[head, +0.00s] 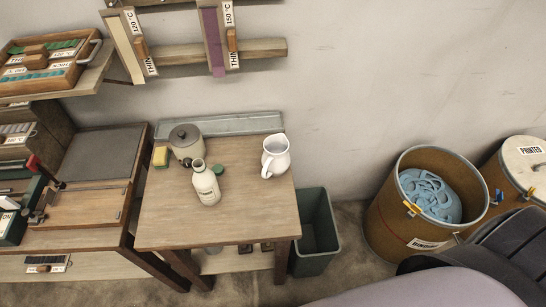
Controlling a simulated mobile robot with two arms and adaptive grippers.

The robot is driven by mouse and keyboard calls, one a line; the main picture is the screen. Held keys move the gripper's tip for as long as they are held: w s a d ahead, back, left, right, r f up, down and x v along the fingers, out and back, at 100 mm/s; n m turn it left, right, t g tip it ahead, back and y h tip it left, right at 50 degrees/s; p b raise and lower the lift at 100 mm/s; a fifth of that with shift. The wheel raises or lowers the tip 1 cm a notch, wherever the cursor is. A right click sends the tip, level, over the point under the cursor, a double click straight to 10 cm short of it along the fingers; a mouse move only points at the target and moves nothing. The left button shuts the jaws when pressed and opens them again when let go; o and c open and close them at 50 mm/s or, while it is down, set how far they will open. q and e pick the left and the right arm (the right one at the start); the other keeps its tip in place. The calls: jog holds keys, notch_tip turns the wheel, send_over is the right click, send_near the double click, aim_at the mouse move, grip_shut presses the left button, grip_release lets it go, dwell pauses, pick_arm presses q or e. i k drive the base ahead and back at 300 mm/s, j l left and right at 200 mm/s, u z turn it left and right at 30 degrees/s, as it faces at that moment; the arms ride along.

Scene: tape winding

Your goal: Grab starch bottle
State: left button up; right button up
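A cream bottle (206,188) with a narrow neck and a small dark label stands on the small wooden table (238,217), near its middle left. It is the likely starch bottle, but I cannot read its label. Its neck appears open, and a small green piece (218,168), perhaps its cap, shows just behind it to the right. Neither of my grippers is in view, and nothing touches the bottle from my side.
A lidded grey pot (185,142) stands behind the bottle, with a yellow-green sponge (160,156) to its left. A white pitcher (275,157) stands at the table's right. A green bin (316,237) and a drum with blue material (412,223) stand further right. The table's front is clear.

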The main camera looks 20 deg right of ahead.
aim_at(204, 180)
jog(key=j+z, duration=0.25)
jog(key=j, duration=0.2)
jog(key=k+j+z, duration=0.25)
jog(key=j, duration=0.2)
jog(key=j+z, duration=0.3)
jog(key=j, duration=0.15)
jog(key=k+j+z, duration=0.25)
jog(key=j, duration=0.15)
jog(key=i, duration=0.05)
